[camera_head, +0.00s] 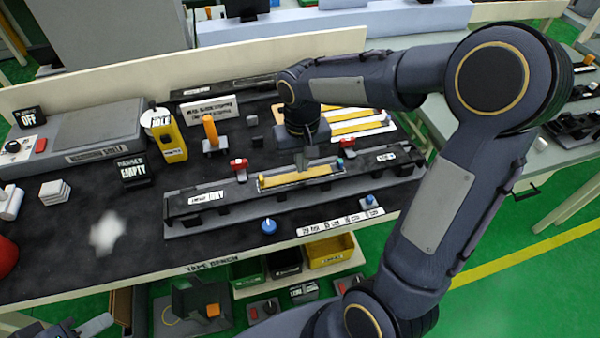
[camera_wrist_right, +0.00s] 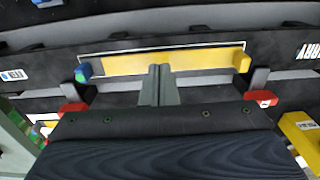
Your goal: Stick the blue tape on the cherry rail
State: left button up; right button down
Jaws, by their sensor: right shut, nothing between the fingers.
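A long dark rail assembly (camera_head: 215,207) lies across the bench; a sign ending in "RRY" (camera_wrist_right: 308,50) shows on it in the wrist view. A yellow strip (camera_wrist_right: 165,61) lies flat inside a white-outlined area on the rail, also in the head view (camera_head: 300,176). It has a blue-green tab (camera_wrist_right: 83,72) at one end and a yellow tab (camera_wrist_right: 242,60) at the other. My right gripper (camera_wrist_right: 160,72) is shut and empty, its tips at the strip's near edge; contact is unclear. A grey part, apparently my left gripper (camera_head: 92,326), shows at the bottom left edge; its jaws are unclear.
Red clamps (camera_head: 238,166) (camera_head: 347,143) stand behind the rail. A white sheet with yellow strips (camera_head: 357,127) lies at the back right. A blue knob (camera_head: 268,226) sits in front of the rail. A yellow block (camera_head: 170,140) and an "EMPTY" box (camera_head: 132,171) stand left.

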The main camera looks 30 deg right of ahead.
jog(key=shift+f+b, duration=0.6)
jog(key=shift+f, duration=0.2)
dwell(1.1)
jog(key=shift+r, duration=0.15)
dwell(0.4)
notch_tip(320, 180, up, 7)
jog(key=p, duration=0.5)
jog(key=shift+p, duration=0.4)
jog(key=s+a+r+t+y, duration=0.2)
jog(key=s, duration=0.6)
jog(key=s+a+r+n+t+y, duration=0.1)
jog(key=s+a+r+t, duration=0.1)
jog(key=s, duration=0.7)
jog(key=shift+t+y, duration=0.4)
jog(key=shift+t, duration=0.4)
